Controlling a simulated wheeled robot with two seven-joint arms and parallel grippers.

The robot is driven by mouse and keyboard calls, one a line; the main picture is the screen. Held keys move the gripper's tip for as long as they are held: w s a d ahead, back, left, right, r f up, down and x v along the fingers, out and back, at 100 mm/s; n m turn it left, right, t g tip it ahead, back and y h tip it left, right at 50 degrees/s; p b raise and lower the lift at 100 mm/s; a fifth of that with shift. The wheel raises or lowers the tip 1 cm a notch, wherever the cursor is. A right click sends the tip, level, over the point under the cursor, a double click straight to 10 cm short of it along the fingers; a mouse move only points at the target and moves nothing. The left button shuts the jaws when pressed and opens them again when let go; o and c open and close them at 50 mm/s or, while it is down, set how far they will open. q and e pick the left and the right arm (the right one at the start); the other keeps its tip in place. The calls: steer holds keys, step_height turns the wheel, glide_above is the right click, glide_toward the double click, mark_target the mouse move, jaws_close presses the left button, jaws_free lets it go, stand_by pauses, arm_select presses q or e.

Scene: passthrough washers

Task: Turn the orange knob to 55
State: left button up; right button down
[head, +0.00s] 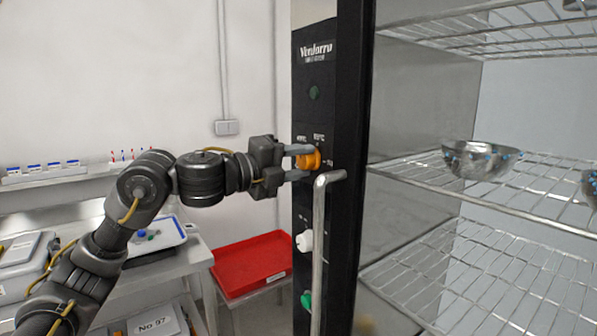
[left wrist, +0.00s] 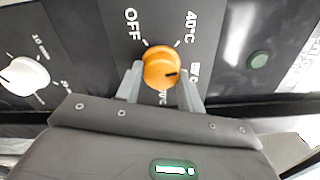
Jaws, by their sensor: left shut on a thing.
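The orange knob (head: 308,159) is on the black control panel of the steel cabinet, below the brand label. In the left wrist view the orange knob (left wrist: 162,68) has a dark pointer mark toward its right side, near a partly hidden label. "OFF" and "40°C" are printed around it, and another label below is partly covered. My left gripper (head: 299,163) is shut on the knob, with one finger on each side; the fingers also show in the left wrist view (left wrist: 163,82). My right gripper is not in view.
A white knob (head: 305,241) and a green button (head: 306,300) sit lower on the panel. A vertical metal handle (head: 320,250) stands close by on the right. The cabinet's wire shelves (head: 520,175) hold metal bowls (head: 478,158). A red tray (head: 252,264) is below left.

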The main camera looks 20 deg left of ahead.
arm_select(q)
steer(key=m+b, duration=0.3)
steer(key=m, duration=0.1)
steer(key=shift+a+m, duration=0.1)
steer(key=shift+m, duration=0.3)
steer(key=shift+m+b, duration=0.3)
steer(key=shift+m, duration=0.5)
steer(key=shift+r, duration=0.1)
steer(key=o, duration=0.8)
steer(key=shift+w, duration=0.1)
steer(key=shift+o, duration=0.9)
steer(key=shift+w, duration=0.1)
